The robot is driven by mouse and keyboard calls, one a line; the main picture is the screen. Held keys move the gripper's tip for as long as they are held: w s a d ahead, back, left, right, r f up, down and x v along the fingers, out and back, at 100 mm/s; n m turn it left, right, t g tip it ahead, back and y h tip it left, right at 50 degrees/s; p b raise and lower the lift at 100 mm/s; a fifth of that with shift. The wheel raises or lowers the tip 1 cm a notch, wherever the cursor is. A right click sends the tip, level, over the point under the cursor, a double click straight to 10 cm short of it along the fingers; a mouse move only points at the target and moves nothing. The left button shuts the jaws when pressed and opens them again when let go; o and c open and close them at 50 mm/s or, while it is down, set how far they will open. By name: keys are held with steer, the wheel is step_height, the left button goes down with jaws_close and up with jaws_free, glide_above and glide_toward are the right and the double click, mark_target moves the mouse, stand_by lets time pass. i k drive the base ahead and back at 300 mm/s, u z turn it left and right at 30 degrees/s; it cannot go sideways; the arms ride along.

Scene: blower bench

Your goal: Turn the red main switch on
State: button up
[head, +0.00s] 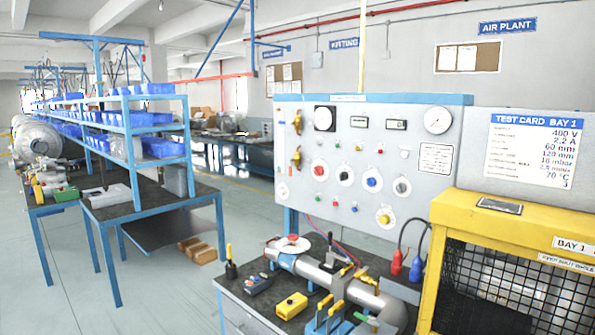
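The grey control panel (345,150) with a blue frame stands behind the bench, right of the picture's middle. A red round knob (320,170) on a white dial sits at the left of a row of knobs on it; it looks like the red main switch. Its pointer is too small to tell its setting. To its right are a black knob (343,177), a blue knob (371,182) and a grey knob (402,187). A yellow knob (385,218) sits lower. My gripper is not in view.
The bench below the panel holds a metal pipe (318,268) with a red-topped fitting, a yellow box (291,305) and blue-and-yellow clamps. A yellow mesh cage (445,225) stands close at the right. Blue shelving (150,125) stands left; open floor (255,225) lies between.

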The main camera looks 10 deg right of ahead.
mark_target(319, 170)
steer(key=u, duration=0.5)
steer(key=i, duration=0.8)
steer(key=u, duration=0.7)
steer(key=i, duration=1.45)
steer(key=u, duration=0.35)
